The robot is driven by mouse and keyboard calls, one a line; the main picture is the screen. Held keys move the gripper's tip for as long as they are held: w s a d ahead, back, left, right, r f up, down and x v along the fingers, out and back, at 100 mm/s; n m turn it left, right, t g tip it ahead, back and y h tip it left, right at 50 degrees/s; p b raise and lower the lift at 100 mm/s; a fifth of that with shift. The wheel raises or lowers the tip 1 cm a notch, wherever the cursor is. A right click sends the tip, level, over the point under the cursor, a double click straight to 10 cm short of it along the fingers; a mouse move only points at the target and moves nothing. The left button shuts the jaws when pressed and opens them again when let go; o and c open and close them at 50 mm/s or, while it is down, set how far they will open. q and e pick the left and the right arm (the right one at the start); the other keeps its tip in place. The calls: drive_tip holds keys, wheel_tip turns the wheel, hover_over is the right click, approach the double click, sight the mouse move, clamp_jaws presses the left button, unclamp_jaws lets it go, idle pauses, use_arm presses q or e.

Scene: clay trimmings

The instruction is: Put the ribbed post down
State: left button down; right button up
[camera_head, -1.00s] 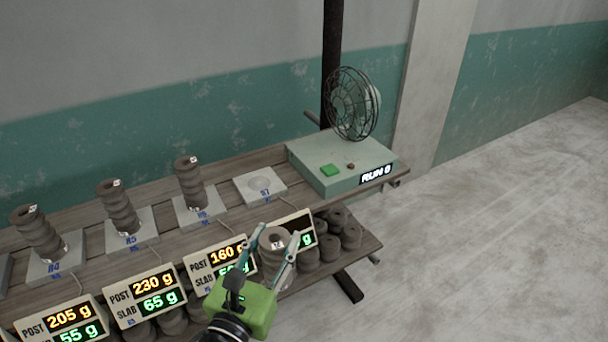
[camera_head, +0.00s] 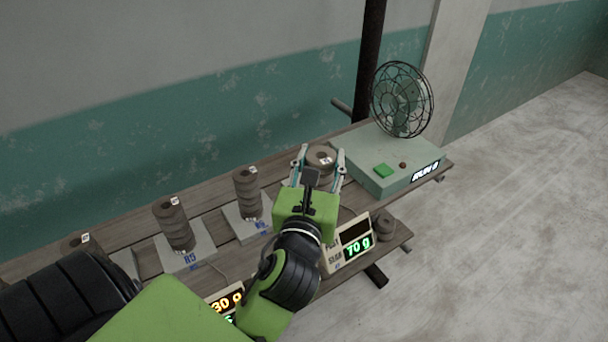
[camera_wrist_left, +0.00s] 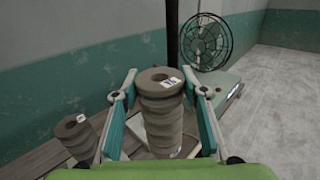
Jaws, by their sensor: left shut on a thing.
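The ribbed post (camera_head: 321,158) is a grey-brown stacked clay column with a white tag on its top rim. My left gripper (camera_head: 318,168) is shut on it in the head view, at the right end of the row of posts. In the left wrist view the post (camera_wrist_left: 160,112) stands upright between the two teal fingers. A pale plate edge (camera_wrist_left: 140,154) shows beside its lower part. The post's base is hidden, so I cannot tell whether it touches the plate. My right gripper is not in view.
Other ribbed posts stand to the left on pale plates, the nearest one (camera_head: 248,190) close to my gripper. A green-grey box (camera_head: 400,172) with a wire fan (camera_head: 402,100) stands to the right. A display (camera_head: 350,245) reading 70 g is in front.

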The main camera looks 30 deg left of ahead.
use_arm(q)
drive_tip(key=r, duration=0.1)
drive_tip(key=r+y, duration=0.1)
drive_tip(key=r+n+y, duration=0.1)
drive_tip(key=r, duration=0.1)
drive_tip(key=shift+w+a+g+p, duration=0.25)
drive_tip(key=shift+a+g+p, duration=0.1)
drive_tip(key=shift+g+p, duration=0.05)
drive_tip(key=shift+w+a+f, duration=0.4)
drive_tip(key=shift+w+a, duration=0.3)
drive_tip(key=shift+a, duration=0.15)
drive_tip(key=w+a+f, duration=0.7)
drive_tip(key=w+f, duration=0.2)
drive_tip(key=f, duration=0.3)
drive_tip(key=shift+w+b, duration=0.4)
drive_tip(key=shift+b, duration=0.05)
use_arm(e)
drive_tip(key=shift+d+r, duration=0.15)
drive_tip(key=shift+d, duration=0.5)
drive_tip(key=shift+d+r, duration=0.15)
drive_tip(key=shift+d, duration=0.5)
use_arm(q)
drive_tip(key=shift+f, duration=0.1)
drive_tip(key=shift+f, duration=0.15)
drive_tip(key=c, duration=1.2)
unclamp_jaws()
drive_tip(key=shift+f, duration=0.1)
drive_tip(key=shift+c, duration=0.2)
drive_tip(key=shift+s, duration=0.1)
